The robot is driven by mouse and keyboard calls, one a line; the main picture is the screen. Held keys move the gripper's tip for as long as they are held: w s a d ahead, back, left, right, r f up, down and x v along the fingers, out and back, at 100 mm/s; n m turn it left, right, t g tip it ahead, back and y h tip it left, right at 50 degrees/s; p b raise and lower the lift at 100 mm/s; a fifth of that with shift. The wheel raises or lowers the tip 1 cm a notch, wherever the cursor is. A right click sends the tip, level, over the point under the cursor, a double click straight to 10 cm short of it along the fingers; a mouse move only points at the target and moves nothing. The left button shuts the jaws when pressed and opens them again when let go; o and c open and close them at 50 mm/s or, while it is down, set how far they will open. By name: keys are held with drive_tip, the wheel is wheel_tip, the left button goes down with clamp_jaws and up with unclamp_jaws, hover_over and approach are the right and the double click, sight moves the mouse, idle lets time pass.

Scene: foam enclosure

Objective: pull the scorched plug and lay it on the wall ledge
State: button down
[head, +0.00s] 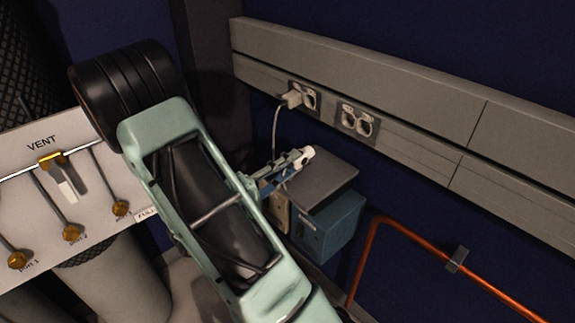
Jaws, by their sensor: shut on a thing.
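My gripper (290,168) reaches in from behind my pale green arm, at the near left of a small dark grey ledge (330,178) on the wall. It is shut on a small white thing (308,152), whose pale end shows at the fingertips. Its shape is mostly hidden, and I cannot tell if it is the scorched plug. It appears over the ledge; whether it touches is unclear. A beige plug (291,98) sits in the left wall outlet (309,97), its cord hanging down behind my gripper. No scorch marks can be made out.
A blue box (332,225) is under the ledge. An orange pipe (412,237) runs along the wall at right. A second outlet (357,121) is empty on the grey wall trunking (420,95). A white VENT panel (85,215) with levers stands at left.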

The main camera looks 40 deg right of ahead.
drive_tip(key=shift+f, duration=0.15)
drive_tip(key=c, duration=1.6)
unclamp_jaws()
